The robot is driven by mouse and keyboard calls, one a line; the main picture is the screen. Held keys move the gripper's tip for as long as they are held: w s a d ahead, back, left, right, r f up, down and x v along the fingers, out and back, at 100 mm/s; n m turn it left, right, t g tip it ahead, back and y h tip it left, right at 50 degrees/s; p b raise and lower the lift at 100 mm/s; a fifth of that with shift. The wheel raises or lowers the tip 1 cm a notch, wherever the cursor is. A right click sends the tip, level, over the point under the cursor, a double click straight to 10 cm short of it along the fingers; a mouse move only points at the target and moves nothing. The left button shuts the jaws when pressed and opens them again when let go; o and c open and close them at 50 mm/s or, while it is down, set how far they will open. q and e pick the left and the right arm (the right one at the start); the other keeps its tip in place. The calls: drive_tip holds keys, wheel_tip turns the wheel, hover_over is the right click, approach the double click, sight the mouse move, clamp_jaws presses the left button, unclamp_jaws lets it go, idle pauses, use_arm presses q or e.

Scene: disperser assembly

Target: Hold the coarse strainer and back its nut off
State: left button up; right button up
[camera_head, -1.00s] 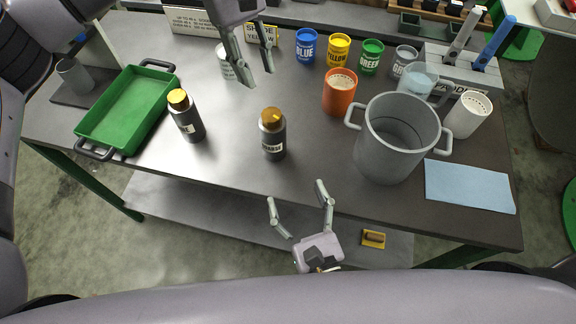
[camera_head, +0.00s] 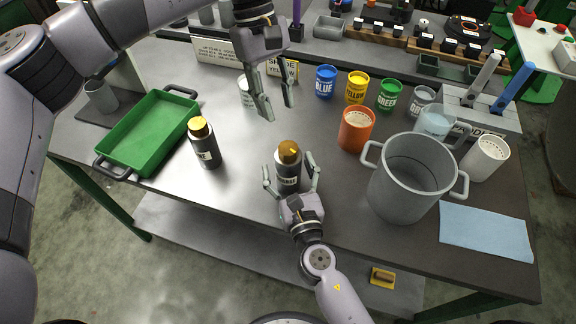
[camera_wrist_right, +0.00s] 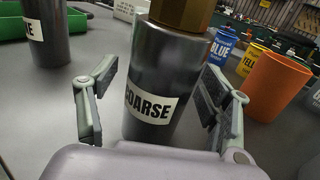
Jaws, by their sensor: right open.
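The coarse strainer (camera_head: 288,181) is a dark grey cylinder labelled COARSE with a brass nut (camera_head: 289,152) on top. It stands upright on the table and fills the middle of the right wrist view (camera_wrist_right: 160,75), where its nut (camera_wrist_right: 183,12) is cut off by the top edge. My right gripper (camera_head: 290,179) is open, with one finger on each side of the strainer's body and visible gaps between. My left gripper (camera_head: 277,109) is open and empty, fingers pointing down, beyond the strainer near a white cup.
A second dark strainer (camera_head: 207,153) with a yellow top stands to the left, beside a green tray (camera_head: 150,133). A grey pot (camera_head: 403,190), an orange cup (camera_head: 356,129) and several paint cans stand to the right. A blue cloth (camera_head: 486,233) lies at the front right.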

drive_tip(key=shift+w, duration=0.1)
drive_tip(key=shift+c, duration=0.3)
clamp_jaws()
idle(0.7)
drive_tip(key=c, duration=1.7)
unclamp_jaws()
drive_tip(key=c, duration=1.7)
unclamp_jaws()
